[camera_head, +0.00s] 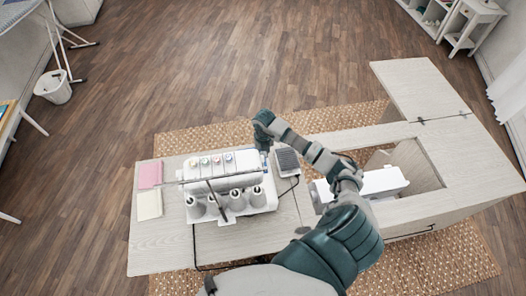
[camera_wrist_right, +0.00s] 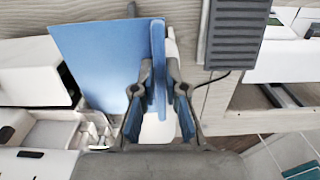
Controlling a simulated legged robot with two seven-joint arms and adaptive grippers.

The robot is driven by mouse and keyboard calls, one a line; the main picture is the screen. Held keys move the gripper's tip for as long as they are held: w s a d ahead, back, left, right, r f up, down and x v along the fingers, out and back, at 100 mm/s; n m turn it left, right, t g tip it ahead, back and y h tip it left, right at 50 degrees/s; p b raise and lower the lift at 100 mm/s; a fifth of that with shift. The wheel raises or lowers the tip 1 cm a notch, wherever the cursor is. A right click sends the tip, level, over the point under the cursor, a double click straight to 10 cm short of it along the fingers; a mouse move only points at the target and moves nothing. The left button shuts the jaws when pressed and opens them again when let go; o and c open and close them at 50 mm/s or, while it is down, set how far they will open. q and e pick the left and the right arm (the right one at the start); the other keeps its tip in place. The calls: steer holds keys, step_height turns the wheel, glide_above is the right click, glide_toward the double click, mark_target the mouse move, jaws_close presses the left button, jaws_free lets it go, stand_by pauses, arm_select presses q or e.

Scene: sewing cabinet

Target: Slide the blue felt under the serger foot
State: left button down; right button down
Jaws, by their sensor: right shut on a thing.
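The white serger (camera_head: 252,196) stands on the pale wooden cabinet top, with several thread cones on it. In the wrist view its white body (camera_wrist_right: 30,75) is at the left, with small metal parts (camera_wrist_right: 95,130) that I cannot clearly identify as the foot. My right gripper (camera_wrist_right: 157,80) is shut on the blue felt (camera_wrist_right: 95,60), pinching it near one edge. The sheet spreads left from the fingers, beside the serger. In the head view my right gripper (camera_head: 264,146) is just right of the serger's back, and the felt cannot be made out. My left gripper is not in view.
A grey foot pedal (camera_head: 287,161) lies right of the serger, its cord running beside it. A white sewing machine (camera_head: 385,181) sits in the cabinet opening, partly behind my arm. Pink felt (camera_head: 150,174) and cream felt (camera_head: 149,205) lie at the left end.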

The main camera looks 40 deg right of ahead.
steer(key=shift+s+a+f, duration=0.3)
steer(key=shift+s+f, duration=0.1)
steer(key=shift+f, duration=0.2)
steer(key=c, duration=1.7)
jaws_free()
steer(key=o, duration=0.6)
steer(key=shift+c, duration=0.2)
steer(key=shift+r, duration=0.25)
step_height(320, 180, up, 18)
steer(key=p, duration=0.4)
steer(key=shift+d+f, duration=0.2)
steer(key=shift+f, duration=0.05)
